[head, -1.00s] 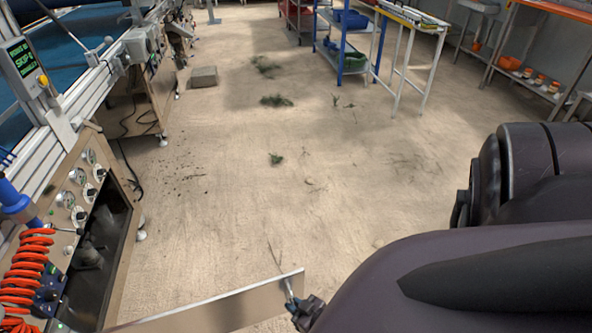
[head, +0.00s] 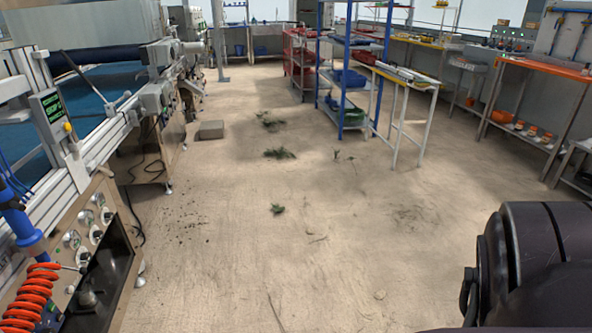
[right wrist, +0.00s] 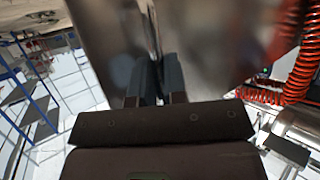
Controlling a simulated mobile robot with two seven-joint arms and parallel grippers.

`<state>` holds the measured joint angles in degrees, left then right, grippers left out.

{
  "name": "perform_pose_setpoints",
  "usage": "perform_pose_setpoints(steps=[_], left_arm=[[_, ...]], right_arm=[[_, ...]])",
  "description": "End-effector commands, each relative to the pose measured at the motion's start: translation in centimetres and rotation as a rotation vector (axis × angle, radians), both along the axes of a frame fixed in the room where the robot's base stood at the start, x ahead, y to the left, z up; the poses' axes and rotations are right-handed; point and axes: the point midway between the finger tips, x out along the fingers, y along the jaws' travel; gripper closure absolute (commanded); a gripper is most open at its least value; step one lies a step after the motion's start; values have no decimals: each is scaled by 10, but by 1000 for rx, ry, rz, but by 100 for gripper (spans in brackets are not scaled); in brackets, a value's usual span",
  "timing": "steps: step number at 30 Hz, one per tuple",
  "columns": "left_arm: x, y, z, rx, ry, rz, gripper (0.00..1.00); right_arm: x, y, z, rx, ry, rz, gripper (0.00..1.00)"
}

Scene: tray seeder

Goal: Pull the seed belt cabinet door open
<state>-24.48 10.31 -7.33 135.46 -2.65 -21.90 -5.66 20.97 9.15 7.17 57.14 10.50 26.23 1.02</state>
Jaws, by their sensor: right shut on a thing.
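The seed belt cabinet (head: 126,222) stands at the lower left of the head view, with gauges and knobs on its front panel and a dark open interior. Its door is outside the head view. In the right wrist view a brownish metal door panel (right wrist: 100,40) fills the upper middle, with an upright handle bar (right wrist: 152,22) on it. My right gripper (right wrist: 154,72) is shut on this handle; the exact contact is blurred and partly hidden between the fingers. My left gripper is not in view.
Orange coiled hose (head: 32,298) hangs at the cabinet's left, and shows in the right wrist view (right wrist: 305,60). A blue-framed shelf (head: 345,75) and a white-legged table (head: 428,115) stand further back. The floor between is mostly clear, with small plant debris.

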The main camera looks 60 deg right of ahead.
Motion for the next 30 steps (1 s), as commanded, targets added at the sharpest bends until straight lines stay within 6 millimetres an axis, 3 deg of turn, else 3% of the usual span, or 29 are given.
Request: perform_pose_setpoints(steps=[1, 12, 13, 17, 30], left_arm=[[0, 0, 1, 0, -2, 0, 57], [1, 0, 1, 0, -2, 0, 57], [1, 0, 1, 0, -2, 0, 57], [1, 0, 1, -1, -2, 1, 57], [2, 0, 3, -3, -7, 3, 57]], right_arm=[[7, 8, 3, 2, -9, 12, 100], [7, 8, 3, 2, -10, 12, 100], [7, 8, 3, 2, -10, 11, 83], [6, 6, 3, 3, -9, 9, 63], [3, 2, 4, 1, -5, 4, 63]])
